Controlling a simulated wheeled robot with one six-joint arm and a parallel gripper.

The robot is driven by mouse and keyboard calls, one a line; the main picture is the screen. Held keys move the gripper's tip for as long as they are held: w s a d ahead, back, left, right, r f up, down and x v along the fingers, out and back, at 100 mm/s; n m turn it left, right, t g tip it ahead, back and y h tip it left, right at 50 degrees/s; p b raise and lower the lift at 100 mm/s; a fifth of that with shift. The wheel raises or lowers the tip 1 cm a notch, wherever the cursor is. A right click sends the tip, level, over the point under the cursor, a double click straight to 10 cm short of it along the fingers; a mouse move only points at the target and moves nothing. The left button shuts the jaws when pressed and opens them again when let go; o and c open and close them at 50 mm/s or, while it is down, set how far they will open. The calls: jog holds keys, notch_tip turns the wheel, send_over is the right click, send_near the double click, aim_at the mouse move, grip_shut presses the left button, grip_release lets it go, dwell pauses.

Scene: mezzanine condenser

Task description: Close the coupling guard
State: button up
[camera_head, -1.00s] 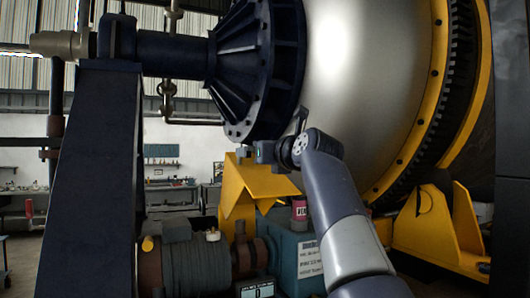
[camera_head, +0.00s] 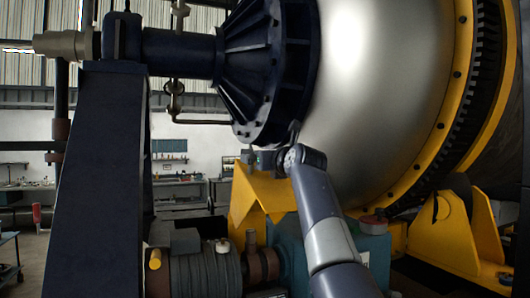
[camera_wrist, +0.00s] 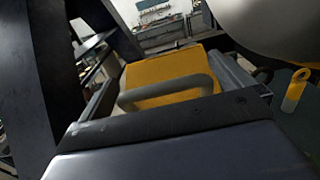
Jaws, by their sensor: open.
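The yellow coupling guard (camera_head: 262,192) is a bent sheet cover, raised and tilted above the shaft between the motor and the teal gearbox. In the wrist view the yellow guard (camera_wrist: 172,92) shows with a grey bar handle (camera_wrist: 190,85) across its near side. My gripper (camera_head: 262,158) is at the guard's upper edge, partly hidden by my wrist. In the wrist view my gripper (camera_wrist: 165,68) is open, its fingers left and right of the handle. I cannot tell whether either finger touches it.
A large pale drum (camera_head: 375,80) and its dark blue ribbed hub (camera_head: 265,75) hang close above my gripper. A dark blue stand (camera_head: 95,180) is at the left. The motor (camera_head: 195,270) and teal gearbox (camera_head: 372,245) sit below. A yellow bracket (camera_head: 455,235) stands at right.

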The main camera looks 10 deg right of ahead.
jog(key=shift+w+a, duration=0.15)
jog(key=shift+w, duration=0.4)
jog(key=shift+c, duration=0.2)
jog(key=c, duration=1)
jog(key=shift+s+f, duration=0.1)
jog(key=shift+f, duration=0.05)
